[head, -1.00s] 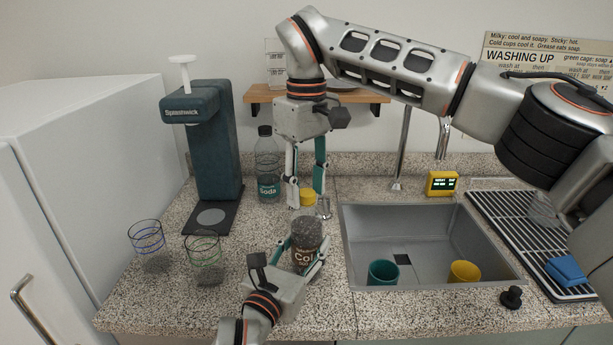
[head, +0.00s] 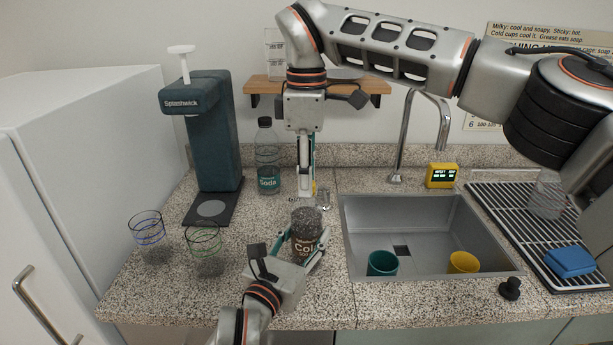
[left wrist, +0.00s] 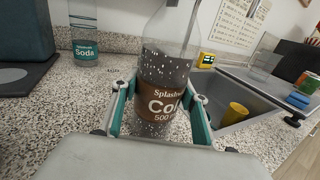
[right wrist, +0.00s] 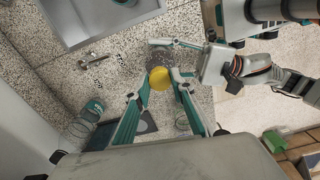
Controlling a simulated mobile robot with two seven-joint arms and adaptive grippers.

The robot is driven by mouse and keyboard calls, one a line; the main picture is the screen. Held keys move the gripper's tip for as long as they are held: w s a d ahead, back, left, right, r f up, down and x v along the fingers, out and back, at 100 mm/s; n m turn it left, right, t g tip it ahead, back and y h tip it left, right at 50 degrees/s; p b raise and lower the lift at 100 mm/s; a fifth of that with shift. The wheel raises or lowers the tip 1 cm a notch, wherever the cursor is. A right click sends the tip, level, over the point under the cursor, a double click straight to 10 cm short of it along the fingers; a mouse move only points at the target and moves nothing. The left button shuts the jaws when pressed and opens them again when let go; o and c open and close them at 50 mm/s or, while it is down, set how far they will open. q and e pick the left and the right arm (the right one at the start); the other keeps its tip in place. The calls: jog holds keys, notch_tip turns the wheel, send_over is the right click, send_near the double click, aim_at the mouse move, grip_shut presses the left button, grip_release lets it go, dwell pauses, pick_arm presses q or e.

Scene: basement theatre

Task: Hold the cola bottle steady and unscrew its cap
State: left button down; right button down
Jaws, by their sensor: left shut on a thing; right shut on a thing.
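The cola bottle (head: 305,222) stands upright on the speckled counter, left of the sink. Its brown label faces me in the left wrist view (left wrist: 168,98). My left gripper (head: 298,252) is shut around the bottle's body, with one finger on each side of the label (left wrist: 160,115). My right gripper (head: 307,196) comes from above, pointing down over the bottle's top. In the right wrist view the yellow cap (right wrist: 160,78) sits between its fingertips, which are shut on it. The fingers hide the cap in the head view. Whether the cap is loose cannot be told.
A soda bottle (head: 267,165) and the Splashwick machine (head: 212,140) stand behind, left. Two glasses (head: 147,230) are at left front. The sink (head: 430,215) at right holds a teal cup (head: 382,263) and a yellow cup (head: 463,262). A small metal item (right wrist: 92,60) lies near the bottle.

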jog(key=n, duration=0.5)
jog(key=shift+n, duration=0.4)
jog(key=n, duration=2.1)
jog(key=shift+r, duration=0.1)
jog(key=n, duration=0.5)
jog(key=shift+n, duration=0.3)
jog(key=n, duration=0.5)
jog(key=shift+s, duration=0.1)
jog(key=n, duration=0.9)
